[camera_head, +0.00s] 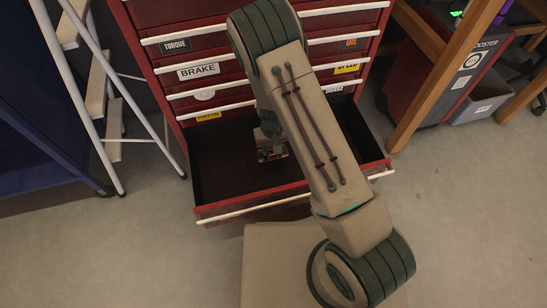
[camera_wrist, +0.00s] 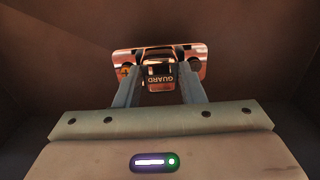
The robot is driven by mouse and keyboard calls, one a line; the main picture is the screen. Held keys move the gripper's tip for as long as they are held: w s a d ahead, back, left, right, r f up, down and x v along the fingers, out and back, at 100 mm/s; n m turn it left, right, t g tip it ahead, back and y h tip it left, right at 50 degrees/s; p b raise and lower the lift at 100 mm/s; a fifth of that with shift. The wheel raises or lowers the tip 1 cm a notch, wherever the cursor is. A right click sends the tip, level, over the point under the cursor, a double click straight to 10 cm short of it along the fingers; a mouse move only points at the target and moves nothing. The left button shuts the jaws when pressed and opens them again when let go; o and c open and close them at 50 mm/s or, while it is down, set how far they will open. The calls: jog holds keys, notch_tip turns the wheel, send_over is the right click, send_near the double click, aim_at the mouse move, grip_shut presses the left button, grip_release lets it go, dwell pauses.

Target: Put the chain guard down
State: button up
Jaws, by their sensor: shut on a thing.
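In the head view the chain guard (camera_head: 272,152) shows small below my arm, inside the outline of the open drawer (camera_head: 225,175) of a red tool cabinet. The drawer looks dark and otherwise empty where I can see it. My arm hides part of the drawer, and I cannot tell whether the guard touches its floor.
The red cabinet (camera_head: 185,55) has several closed drawers above, with labels such as BRAKE and TORQUE. A stepladder (camera_head: 100,90) and a blue cabinet (camera_head: 35,140) stand left. A wooden-legged bench (camera_head: 440,75) and a grey bin (camera_head: 482,100) stand right. The floor in front is clear.

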aim_at(272, 162)
jog(key=shift+f+b, duration=0.9)
jog(key=shift+f, duration=1.8)
jog(key=shift+f, duration=0.2)
jog(key=o, duration=1.1)
jog(key=shift+c, duration=0.2)
jog(key=shift+r, duration=0.1)
